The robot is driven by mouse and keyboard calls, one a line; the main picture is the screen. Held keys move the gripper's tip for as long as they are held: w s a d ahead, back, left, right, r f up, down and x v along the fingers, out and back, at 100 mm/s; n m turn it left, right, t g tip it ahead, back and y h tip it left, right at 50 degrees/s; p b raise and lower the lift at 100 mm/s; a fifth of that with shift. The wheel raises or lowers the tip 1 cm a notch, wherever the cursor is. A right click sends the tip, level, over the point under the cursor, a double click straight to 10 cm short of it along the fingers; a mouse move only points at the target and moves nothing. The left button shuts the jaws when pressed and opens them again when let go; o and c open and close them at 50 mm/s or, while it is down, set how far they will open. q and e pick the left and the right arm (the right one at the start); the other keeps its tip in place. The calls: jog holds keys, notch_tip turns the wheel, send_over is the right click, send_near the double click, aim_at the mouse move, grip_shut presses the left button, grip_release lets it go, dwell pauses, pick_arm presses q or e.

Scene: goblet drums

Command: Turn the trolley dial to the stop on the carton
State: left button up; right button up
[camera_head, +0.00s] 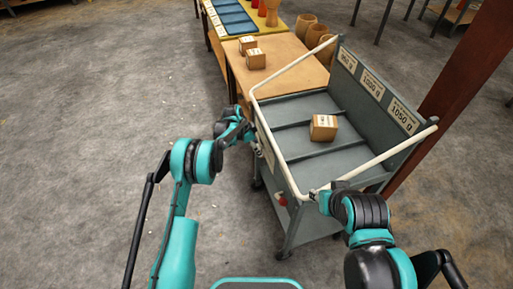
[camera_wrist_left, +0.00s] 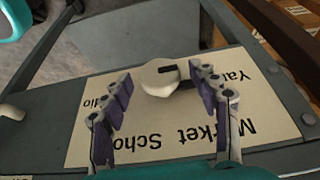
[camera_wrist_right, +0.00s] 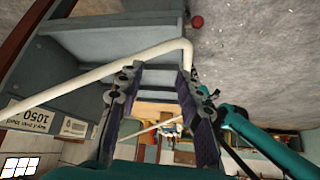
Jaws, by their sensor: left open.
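The grey trolley (camera_head: 309,171) with white rails stands right of centre in the head view. A cardboard carton (camera_head: 323,127) with a white label sits inside it. In the left wrist view the dial (camera_wrist_left: 160,77) is a pale round knob with a dark pointer mark, on a cream printed plate (camera_wrist_left: 150,126). My left gripper (camera_wrist_left: 161,78) is open, one finger on each side of the dial; I cannot tell if they touch it. My right gripper (camera_wrist_right: 159,72) has its fingers apart, with nothing visible between them, close to the white rail (camera_wrist_right: 110,75) at the trolley's near corner.
Label plates along the trolley's right wall include 1000 g (camera_head: 372,84) and 1050 g (camera_head: 404,114). A wooden table (camera_head: 283,63) with two small cartons stands behind it, with goblet-shaped drums (camera_head: 306,27) to its right. A brown post (camera_head: 462,85) rises at right. The floor at left is clear.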

pick_arm(q)
jog(key=c, duration=1.1)
jog(key=shift+c, duration=0.2)
jog(key=shift+s, duration=0.1)
jog(key=t, duration=0.2)
jog(key=s+m+t+y, duration=0.1)
jog(key=t, duration=0.2)
jog(key=shift+d+f, duration=0.1)
jog(key=shift+d, duration=0.1)
jog(key=t, duration=0.2)
jog(key=m+t+y, duration=0.1)
jog(key=t, duration=0.2)
jog(key=shift+s+d+f+m+t+y, duration=0.1)
jog(key=shift+s+f+m+t+y, duration=0.1)
jog(key=shift+f+m+t+y, duration=0.1)
